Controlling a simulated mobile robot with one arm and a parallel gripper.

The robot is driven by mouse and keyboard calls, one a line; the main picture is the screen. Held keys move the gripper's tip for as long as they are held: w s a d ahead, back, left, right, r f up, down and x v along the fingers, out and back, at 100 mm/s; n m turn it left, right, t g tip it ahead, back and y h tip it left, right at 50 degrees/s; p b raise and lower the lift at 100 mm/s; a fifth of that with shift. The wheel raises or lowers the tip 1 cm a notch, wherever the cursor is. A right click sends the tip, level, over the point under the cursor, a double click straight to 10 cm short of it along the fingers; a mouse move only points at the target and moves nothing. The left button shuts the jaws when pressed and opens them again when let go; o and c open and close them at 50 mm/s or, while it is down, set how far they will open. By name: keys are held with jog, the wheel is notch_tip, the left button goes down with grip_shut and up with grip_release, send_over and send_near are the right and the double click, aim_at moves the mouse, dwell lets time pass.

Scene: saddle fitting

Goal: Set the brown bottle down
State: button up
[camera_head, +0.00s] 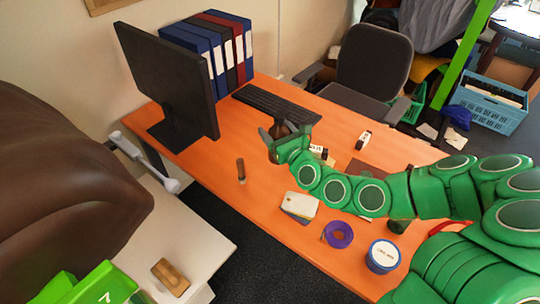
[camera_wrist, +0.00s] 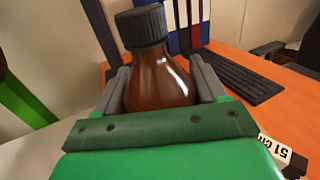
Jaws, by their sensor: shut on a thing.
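The brown bottle (camera_wrist: 160,80) is between the grey fingers of my gripper (camera_wrist: 165,85) in the wrist view, with its black cap (camera_wrist: 143,25) upward and its lower part hidden by the gripper body. It looks roughly upright. In the head view my gripper (camera_head: 277,132) is over the orange desk (camera_head: 205,150), in front of the keyboard, and is shut on the bottle (camera_head: 280,129), of which only a small brown part shows. I cannot tell whether the bottle's base touches the desk.
A monitor (camera_head: 165,75), binders (camera_head: 228,50) and a keyboard (camera_head: 275,103) stand at the back. A small brown cylinder (camera_head: 241,171), cards (camera_head: 299,206), purple tape roll (camera_head: 338,235) and blue tub (camera_head: 383,256) are nearer.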

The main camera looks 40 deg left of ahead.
jog(key=shift+w+a+f, duration=0.15)
jog(key=shift+f, duration=0.15)
jog(key=w+a+f, duration=0.9)
jog(key=a+f, duration=0.1)
jog(key=f, duration=0.2)
jog(key=shift+f, duration=0.4)
dwell(0.5)
jog(key=shift+a+f, duration=0.1)
jog(key=o, duration=1.3)
